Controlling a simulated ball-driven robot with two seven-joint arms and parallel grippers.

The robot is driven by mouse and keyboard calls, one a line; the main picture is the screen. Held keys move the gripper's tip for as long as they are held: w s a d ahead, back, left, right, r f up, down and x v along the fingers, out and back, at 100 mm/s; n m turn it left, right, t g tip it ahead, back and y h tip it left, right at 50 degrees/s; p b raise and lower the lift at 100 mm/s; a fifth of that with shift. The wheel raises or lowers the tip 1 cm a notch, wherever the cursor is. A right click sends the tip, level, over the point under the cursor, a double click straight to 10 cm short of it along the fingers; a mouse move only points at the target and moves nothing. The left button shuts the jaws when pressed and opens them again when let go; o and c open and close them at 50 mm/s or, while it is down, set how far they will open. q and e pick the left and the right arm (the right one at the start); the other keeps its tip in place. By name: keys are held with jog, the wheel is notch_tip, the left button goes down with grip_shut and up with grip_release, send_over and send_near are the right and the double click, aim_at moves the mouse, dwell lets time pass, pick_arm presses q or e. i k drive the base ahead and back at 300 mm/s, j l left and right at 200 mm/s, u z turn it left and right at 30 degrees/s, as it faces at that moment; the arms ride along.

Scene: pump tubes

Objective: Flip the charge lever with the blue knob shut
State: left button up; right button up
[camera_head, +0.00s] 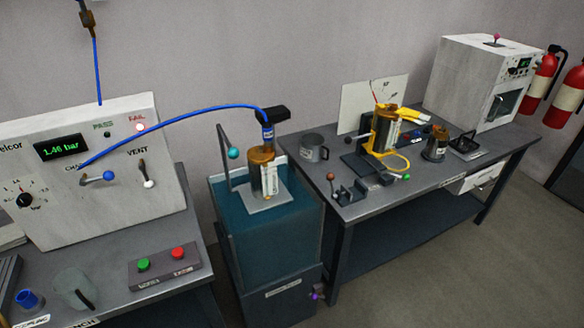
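The charge lever with the blue knob (108,175) is on the white wall-side panel (70,210) at the left. Its arm points right, nearly level, from its pivot under a label partly covered by the hose. The vent lever with a white knob (148,184) is to its right and points down. A blue hose (180,115) runs from the panel to a blue fitting above a brown cylinder (264,172). Neither gripper is in view.
A button box (165,267) with green and red buttons and a clear cup (74,288) stand on the bench before the panel. A right-hand bench (300,160) holds a mug, fixtures and a white machine (480,75).

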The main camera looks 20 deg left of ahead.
aim_at(108, 176)
jog(key=u, duration=1.95)
